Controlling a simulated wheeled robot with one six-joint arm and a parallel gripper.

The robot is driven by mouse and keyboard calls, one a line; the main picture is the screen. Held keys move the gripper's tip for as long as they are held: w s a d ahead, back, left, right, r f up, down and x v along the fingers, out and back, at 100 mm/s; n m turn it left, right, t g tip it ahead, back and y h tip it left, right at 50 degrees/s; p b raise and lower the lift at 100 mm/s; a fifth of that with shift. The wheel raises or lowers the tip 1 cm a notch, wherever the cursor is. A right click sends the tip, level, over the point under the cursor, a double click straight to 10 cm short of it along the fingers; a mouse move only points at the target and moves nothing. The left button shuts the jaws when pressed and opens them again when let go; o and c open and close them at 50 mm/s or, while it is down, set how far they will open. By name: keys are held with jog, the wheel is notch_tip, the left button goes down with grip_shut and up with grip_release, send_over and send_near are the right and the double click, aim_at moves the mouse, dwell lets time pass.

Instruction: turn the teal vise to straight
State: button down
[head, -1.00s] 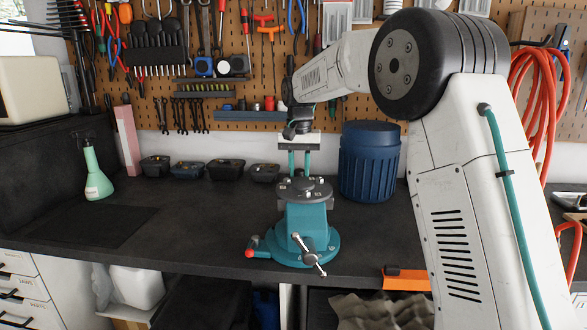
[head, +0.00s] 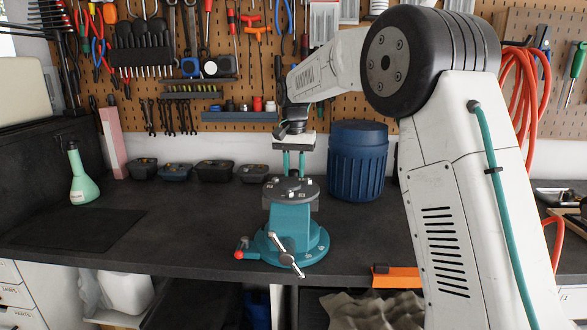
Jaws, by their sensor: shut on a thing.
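The teal vise (head: 290,225) stands upright on a round teal base near the front of the dark bench. Its metal screw handle (head: 286,255) faces the front and slants down to the right. A lever with a red knob (head: 239,254) sticks out at the left of the base. My gripper (head: 294,163) reaches down from above at the vise's far side, with its two teal fingers close together. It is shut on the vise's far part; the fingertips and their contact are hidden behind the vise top.
A blue ribbed barrel (head: 357,165) stands close behind the vise to the right. Several small dark bins (head: 214,171) line the back. A green spray bottle (head: 82,180) stands at the left. An orange object (head: 397,277) is at the front edge. The bench left of the vise is clear.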

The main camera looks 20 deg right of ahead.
jog(key=c, duration=1.1)
grip_release()
notch_tip(320, 180, up, 8)
jog(key=shift+f, duration=0.25)
jog(key=shift+r, duration=0.2)
